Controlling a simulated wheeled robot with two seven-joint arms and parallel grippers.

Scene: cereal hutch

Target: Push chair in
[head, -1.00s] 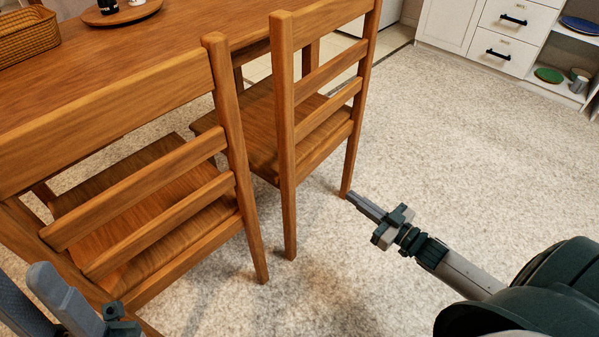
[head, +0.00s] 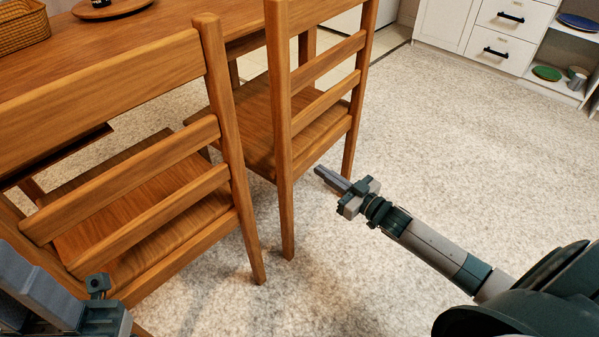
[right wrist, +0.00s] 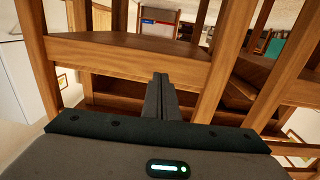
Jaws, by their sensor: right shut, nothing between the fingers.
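Two wooden chairs stand at the long side of a wooden table (head: 130,50) with their slatted backs toward me. The near chair (head: 130,190) is at the left; the far chair (head: 317,97) is to its right, its seat front close to the table edge. My right gripper (head: 322,176) is shut and empty, pointing at the far chair's lower back, just right of its near rear leg. In the right wrist view the shut fingers (right wrist: 160,90) point at the far chair's wooden rail (right wrist: 120,56); contact cannot be told. My left gripper (head: 35,290) is partly cut off at lower left, over the near chair.
A wicker basket (head: 22,22) and a round wooden tray (head: 112,8) are on the table. A white cabinet (head: 500,65) with drawers and open shelves stands at the back right. The pale carpet (head: 450,130) between the chairs and cabinet is clear.

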